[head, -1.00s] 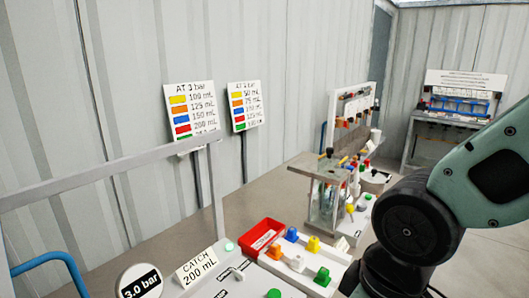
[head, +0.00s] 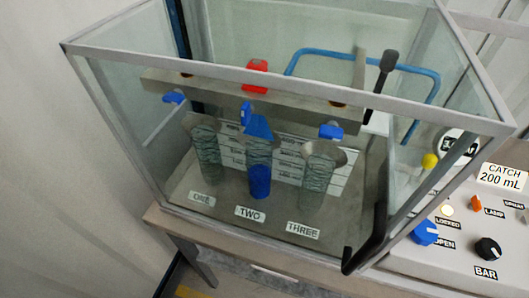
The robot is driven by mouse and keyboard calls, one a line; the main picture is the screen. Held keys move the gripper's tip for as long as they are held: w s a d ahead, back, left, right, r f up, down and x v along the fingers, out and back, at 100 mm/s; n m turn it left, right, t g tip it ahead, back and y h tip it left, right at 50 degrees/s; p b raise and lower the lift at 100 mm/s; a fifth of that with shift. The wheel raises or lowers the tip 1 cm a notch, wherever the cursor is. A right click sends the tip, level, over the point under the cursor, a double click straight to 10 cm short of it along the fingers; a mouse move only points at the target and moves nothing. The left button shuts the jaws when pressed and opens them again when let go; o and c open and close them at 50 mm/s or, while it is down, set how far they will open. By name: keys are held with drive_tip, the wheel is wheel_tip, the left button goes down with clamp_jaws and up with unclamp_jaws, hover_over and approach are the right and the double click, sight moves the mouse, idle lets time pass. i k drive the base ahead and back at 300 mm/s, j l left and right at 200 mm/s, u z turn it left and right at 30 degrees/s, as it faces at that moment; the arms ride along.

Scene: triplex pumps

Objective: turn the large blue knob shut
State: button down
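A large blue knob (head: 425,233) sits on the sloping white control panel (head: 400,262) at the lower right of the head view. The labels LOCKED and OPEN stand close to its right side. I cannot tell clearly which label it points to. Smaller blue taps show inside the glass case: a left one (head: 174,97), a middle one (head: 246,113) and a right one (head: 331,131). My gripper is not in view.
A glass case (head: 290,90) with grey edges holds cylinders labelled ONE, TWO and THREE; TWO contains blue. A black bar (head: 368,235) stands at its front right corner. A black knob (head: 488,248), an orange switch (head: 476,204) and a CATCH 200 mL sign (head: 502,177) are right of the blue knob.

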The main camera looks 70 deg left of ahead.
sight(425, 233)
drive_tip(key=k+u, duration=0.1)
drive_tip(key=u, duration=0.3)
drive_tip(key=k+u, duration=0.1)
drive_tip(key=u, duration=0.3)
drive_tip(key=j+u, duration=0.1)
drive_tip(key=u, duration=0.3)
drive_tip(key=i+l+u, duration=0.15)
drive_tip(key=l+u, duration=0.45)
drive_tip(key=i+l, duration=0.1)
drive_tip(key=i, duration=0.15)
